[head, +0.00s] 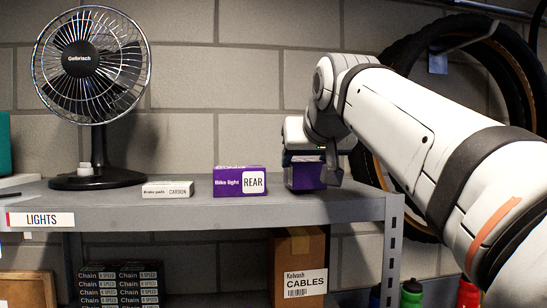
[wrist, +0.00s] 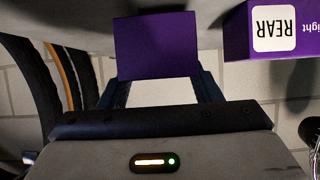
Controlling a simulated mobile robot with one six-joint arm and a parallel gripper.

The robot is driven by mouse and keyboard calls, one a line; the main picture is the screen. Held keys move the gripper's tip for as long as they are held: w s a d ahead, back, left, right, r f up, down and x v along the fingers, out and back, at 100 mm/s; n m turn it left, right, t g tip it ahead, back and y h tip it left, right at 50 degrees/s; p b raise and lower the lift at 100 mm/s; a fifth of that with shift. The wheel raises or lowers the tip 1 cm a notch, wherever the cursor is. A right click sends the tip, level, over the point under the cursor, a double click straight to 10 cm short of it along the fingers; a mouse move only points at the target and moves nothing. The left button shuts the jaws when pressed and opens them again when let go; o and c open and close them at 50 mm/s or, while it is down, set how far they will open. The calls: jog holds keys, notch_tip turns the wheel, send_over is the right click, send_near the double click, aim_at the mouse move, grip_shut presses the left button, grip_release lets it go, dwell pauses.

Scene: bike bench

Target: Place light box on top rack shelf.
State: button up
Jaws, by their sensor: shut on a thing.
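A purple light box (head: 305,174) is at the right end of the top rack shelf (head: 345,206). My gripper (head: 312,165) is shut on it from above and behind. In the wrist view the purple box (wrist: 157,45) sits between the two fingers and shows a plain purple face. Its underside is at or very near the shelf surface; I cannot tell whether it touches. A second purple box, marked "Bike light REAR" (head: 239,181), stands on the shelf just left of the held one, with a small gap. It also shows in the wrist view (wrist: 272,30).
A white brake pads box (head: 167,189) and a black fan (head: 92,75) stand farther left on the shelf. A "LIGHTS" label (head: 40,219) is on its front edge. Below are a cables box (head: 299,265) and chain boxes (head: 119,285). Tyres (head: 500,70) hang at right.

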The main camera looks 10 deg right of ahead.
jog(key=shift+f+b, duration=0.45)
jog(key=shift+f, duration=0.05)
jog(key=o, duration=1.2)
jog(key=b+v, duration=0.1)
jog(key=v, duration=0.7)
jog(key=shift+d+f+b, duration=0.1)
jog(key=shift+b, duration=0.2)
